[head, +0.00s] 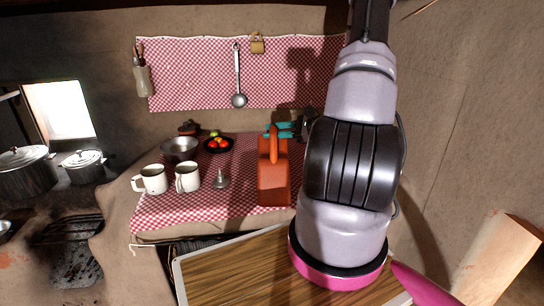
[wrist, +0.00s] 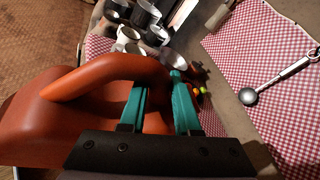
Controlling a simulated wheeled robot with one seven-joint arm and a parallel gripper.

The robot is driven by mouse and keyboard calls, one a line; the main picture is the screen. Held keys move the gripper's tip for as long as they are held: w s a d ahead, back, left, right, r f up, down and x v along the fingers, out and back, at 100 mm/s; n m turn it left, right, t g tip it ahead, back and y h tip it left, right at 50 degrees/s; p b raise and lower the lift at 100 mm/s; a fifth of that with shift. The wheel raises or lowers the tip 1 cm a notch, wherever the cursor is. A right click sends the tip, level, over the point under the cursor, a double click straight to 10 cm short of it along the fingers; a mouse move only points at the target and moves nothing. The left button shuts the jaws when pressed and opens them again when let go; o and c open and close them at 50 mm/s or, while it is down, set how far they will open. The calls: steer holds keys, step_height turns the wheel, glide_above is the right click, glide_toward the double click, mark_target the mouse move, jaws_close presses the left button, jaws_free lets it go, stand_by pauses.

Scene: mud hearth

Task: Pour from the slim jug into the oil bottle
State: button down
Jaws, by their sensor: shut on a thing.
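The slim jug is the tall orange-red jug (head: 273,183) with a loop handle, upright at the right of the checked cloth in the head view. My gripper (head: 284,131), with teal fingers, is at its handle. In the wrist view the jug (wrist: 45,125) fills the left, and the teal fingers (wrist: 160,82) are closed on its handle. I cannot tell whether its base touches the cloth. No clear oil bottle shows. A small grey metal vessel with a narrow top (head: 221,179) stands left of the jug; I cannot tell whether it is the oil bottle.
Two white mugs (head: 153,179) (head: 187,177), a metal bowl (head: 180,149) and a dark plate of fruit (head: 217,145) stand left on the checked cloth (head: 225,210). A ladle (head: 238,88) hangs on the wall. A wooden board (head: 225,268) lies in front. Pots (head: 24,171) stand far left.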

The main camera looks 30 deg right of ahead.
mark_target(274, 141)
steer(key=shift+s+a+r+n+t, duration=0.2)
steer(key=shift+s+n+t, duration=0.1)
steer(key=shift+s, duration=0.1)
steer(key=shift+s+a+n+t+b, duration=0.35)
steer(key=shift+s+n+b, duration=0.15)
steer(key=shift+s+n, duration=0.3)
steer(key=shift+s+a+f+n+t+y, duration=0.2)
steer(key=shift+s+n+t+y, duration=0.1)
steer(key=shift+s+n, duration=0.25)
steer(key=shift+s+a+f+n+t+y+b, duration=0.3)
steer(key=shift+s+f+n+b, duration=0.35)
steer(key=shift+n, duration=0.4)
steer(key=shift+w, duration=0.1)
